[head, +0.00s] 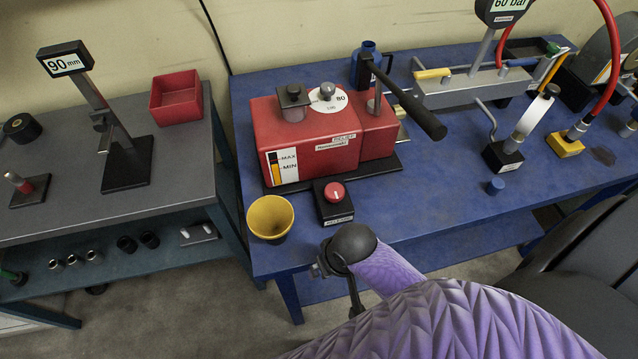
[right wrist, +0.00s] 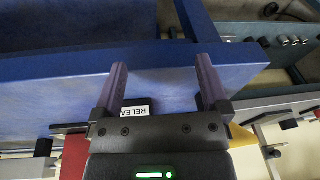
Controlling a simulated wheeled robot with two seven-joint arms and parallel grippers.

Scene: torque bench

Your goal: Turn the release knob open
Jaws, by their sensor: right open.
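The red release knob (head: 334,191) sits on a small black box (head: 333,207) at the front of the blue bench. A white bar on the knob's top runs roughly front to back. My right gripper (right wrist: 163,66) is open and empty in the right wrist view. The box's white "RELEA..." label (right wrist: 137,110) shows between its fingers, beyond them; the knob is hidden there behind the gripper's body. In the head view my right wrist is just in front of the box, apart from the knob, and the fingers are not clear. My left gripper is not in view.
A yellow bowl (head: 270,217) stands left of the box. The red pump (head: 311,143) with its black-gripped lever (head: 419,113) stands behind. A blue cap (head: 495,186) lies to the right. A grey bench (head: 70,200) stands left. The blue bench between box and cap is clear.

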